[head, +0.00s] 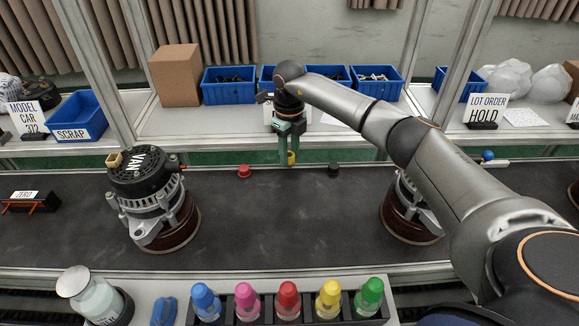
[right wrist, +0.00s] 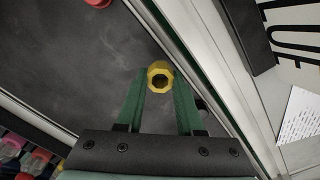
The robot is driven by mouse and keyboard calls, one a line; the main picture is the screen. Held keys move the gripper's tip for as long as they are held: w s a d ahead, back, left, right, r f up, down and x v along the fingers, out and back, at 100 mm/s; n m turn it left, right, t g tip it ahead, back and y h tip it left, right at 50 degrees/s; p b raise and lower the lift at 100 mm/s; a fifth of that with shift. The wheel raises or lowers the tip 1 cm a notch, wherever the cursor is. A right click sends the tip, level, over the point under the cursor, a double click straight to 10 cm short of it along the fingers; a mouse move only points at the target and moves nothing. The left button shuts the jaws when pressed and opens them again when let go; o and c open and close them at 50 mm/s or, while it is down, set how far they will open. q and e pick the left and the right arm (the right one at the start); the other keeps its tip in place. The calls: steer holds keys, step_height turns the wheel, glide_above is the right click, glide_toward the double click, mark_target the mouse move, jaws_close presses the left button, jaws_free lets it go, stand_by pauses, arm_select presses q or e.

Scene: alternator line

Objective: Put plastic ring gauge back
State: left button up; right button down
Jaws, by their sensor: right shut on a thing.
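The yellow plastic ring gauge (head: 291,157) is small, with faceted sides and a round hole. My right gripper (head: 289,158) points down at the far edge of the dark conveyor (head: 290,215), with its green fingers shut on the ring. In the right wrist view the ring (right wrist: 160,67) sits between the two green fingertips (right wrist: 160,80), its hole facing the camera. I cannot tell whether the ring touches the surface below. My left gripper is not in view.
A red knob (head: 244,171) and a black knob (head: 334,170) flank the gripper. An alternator (head: 148,200) stands left; another (head: 405,210) is partly behind my right arm. Colourful capped bottles (head: 288,300) stand in front. Blue bins (head: 228,85) line the back shelf. The middle conveyor is clear.

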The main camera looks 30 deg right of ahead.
mark_target(290, 172)
step_height(290, 172, down, 2)
steer(key=shift+f+b, duration=0.1)
steer(key=shift+b, duration=0.45)
steer(key=shift+f+b, duration=0.35)
steer(key=shift+f, duration=0.05)
steer(key=c, duration=0.5)
jaws_free()
steer(key=shift+c, duration=0.2)
arm_select(q)
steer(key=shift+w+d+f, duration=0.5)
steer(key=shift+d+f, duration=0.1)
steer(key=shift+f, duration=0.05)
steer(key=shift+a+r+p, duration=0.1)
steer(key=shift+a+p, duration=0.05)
steer(key=shift+p, duration=0.15)
arm_select(e)
step_height(290, 172, up, 12)
